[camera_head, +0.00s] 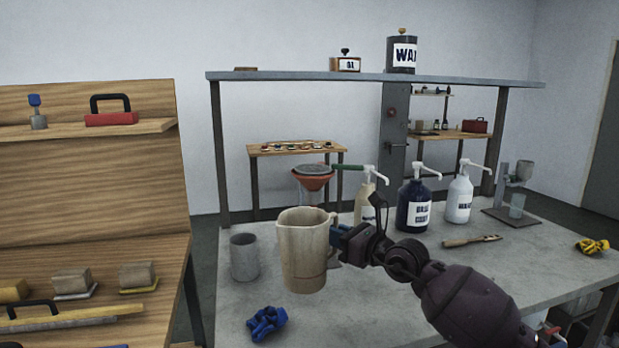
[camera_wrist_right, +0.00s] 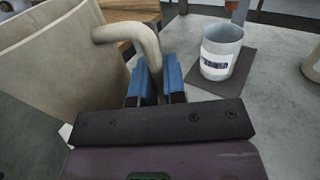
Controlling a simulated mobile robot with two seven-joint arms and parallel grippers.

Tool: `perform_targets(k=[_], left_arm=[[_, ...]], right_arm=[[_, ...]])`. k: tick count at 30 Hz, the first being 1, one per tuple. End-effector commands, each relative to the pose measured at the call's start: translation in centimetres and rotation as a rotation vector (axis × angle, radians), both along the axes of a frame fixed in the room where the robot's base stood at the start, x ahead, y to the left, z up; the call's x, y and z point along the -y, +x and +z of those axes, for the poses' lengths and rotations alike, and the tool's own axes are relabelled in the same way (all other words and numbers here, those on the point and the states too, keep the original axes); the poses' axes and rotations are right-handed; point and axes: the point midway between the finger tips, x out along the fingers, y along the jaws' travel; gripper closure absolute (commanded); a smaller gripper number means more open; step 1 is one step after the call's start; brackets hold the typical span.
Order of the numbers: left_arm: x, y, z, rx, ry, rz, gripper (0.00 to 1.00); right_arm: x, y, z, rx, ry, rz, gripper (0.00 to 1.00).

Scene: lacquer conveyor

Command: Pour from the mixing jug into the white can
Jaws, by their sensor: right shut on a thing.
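The beige mixing jug (camera_head: 303,252) is close to upright in the head view. My right gripper (camera_head: 338,236) is shut on its handle, which shows between the blue fingers (camera_wrist_right: 158,82) in the wrist view. I cannot tell whether the jug's base touches the bench. A whitish can with a printed label (camera_wrist_right: 220,55) stands upright on a dark base plate in the wrist view, apart from the jug; the jug hides it in the head view. A plain light grey can (camera_head: 244,258) stands left of the jug. The jug's inside is hidden. My left gripper is out of view.
A brush (camera_head: 472,241) and yellow item (camera_head: 591,246) lie right. A wooden shelf unit (camera_head: 90,190) borders the left.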

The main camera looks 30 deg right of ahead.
Motion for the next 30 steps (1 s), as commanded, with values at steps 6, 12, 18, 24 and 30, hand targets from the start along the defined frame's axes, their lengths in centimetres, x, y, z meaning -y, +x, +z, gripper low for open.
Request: perform_targets(k=[6, 12, 18, 24, 30], left_arm=[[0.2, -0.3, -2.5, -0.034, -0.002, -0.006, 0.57], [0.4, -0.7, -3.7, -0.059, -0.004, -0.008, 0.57], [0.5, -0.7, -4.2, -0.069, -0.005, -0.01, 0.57], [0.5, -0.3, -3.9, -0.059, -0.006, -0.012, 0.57], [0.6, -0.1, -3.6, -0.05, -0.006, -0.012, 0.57]], right_arm=[[3.6, 4.2, 1.3, -0.006, -0.005, -0.053, 1.0], [6.0, 6.6, 3.5, -0.003, -0.002, -0.093, 1.0], [7.2, 7.5, 4.9, 0.001, 0.0, -0.112, 1.0], [7.4, 7.6, 5.4, 0.004, 0.003, -0.115, 1.0], [7.4, 7.5, 5.5, 0.001, 0.004, -0.115, 1.0]])
